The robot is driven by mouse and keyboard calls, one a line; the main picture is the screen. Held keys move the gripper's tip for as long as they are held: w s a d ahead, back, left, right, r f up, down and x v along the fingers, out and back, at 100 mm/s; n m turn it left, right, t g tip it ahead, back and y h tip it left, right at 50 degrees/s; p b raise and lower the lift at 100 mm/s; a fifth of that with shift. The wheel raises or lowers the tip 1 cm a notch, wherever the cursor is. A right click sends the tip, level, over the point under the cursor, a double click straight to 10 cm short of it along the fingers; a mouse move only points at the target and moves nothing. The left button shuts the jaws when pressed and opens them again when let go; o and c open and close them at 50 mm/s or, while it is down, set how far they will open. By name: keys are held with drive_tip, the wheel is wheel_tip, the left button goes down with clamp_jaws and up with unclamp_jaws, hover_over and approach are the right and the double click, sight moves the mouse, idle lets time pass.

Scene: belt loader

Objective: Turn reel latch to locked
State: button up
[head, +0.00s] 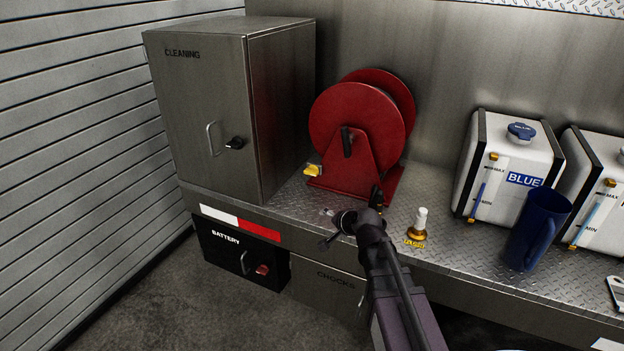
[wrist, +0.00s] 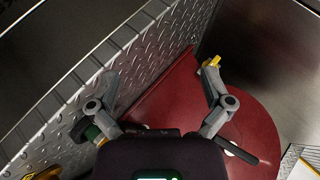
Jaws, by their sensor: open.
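The red hose reel (head: 350,125) stands on the metal deck, and its red body also fills much of the wrist view (wrist: 258,118). The reel latch (head: 312,170) is a small yellow knob at the left foot of the reel. In the wrist view a yellow piece, apparently the latch (wrist: 211,62), shows at the tip of my right finger; I cannot tell whether they touch. My gripper (head: 350,207) is open and empty, in front of the reel and to the right of the latch. Its spread fingers show in the wrist view (wrist: 158,77).
A grey cleaning cabinet (head: 200,110) stands left of the reel. A brass fitting with a white top (head: 418,225) stands right of my gripper. A blue jug (head: 540,230) and white tanks (head: 508,165) are farther right. Battery (head: 235,250) and chocks (head: 320,280) compartments lie below the deck edge.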

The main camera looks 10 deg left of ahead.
drive_tip(key=w+a+r+m+t+h+b, duration=0.1)
drive_tip(key=w+a+r+m+t+b, duration=0.5)
drive_tip(key=w+a+m+t, duration=0.7)
drive_tip(key=m+g+h+b, duration=0.35)
drive_tip(key=m+h, duration=0.65)
drive_tip(key=m, duration=0.9)
approach(309, 174)
drive_tip(key=shift+s+a+r, duration=0.35)
drive_tip(key=shift+s+a, duration=0.05)
drive_tip(key=shift+s, duration=0.1)
drive_tip(key=shift+s+a+r, duration=0.35)
drive_tip(key=shift+s+r, duration=0.05)
drive_tip(key=shift+s, duration=0.15)
drive_tip(key=shift+s+f+m+g+h, duration=0.3)
drive_tip(key=shift+f+m+g+h, duration=0.2)
drive_tip(key=shift+m+h, duration=0.3)
drive_tip(key=shift+w, duration=0.1)
drive_tip(key=x, duration=1.3)
drive_tip(key=shift+w, duration=0.4)
drive_tip(key=c, duration=1)
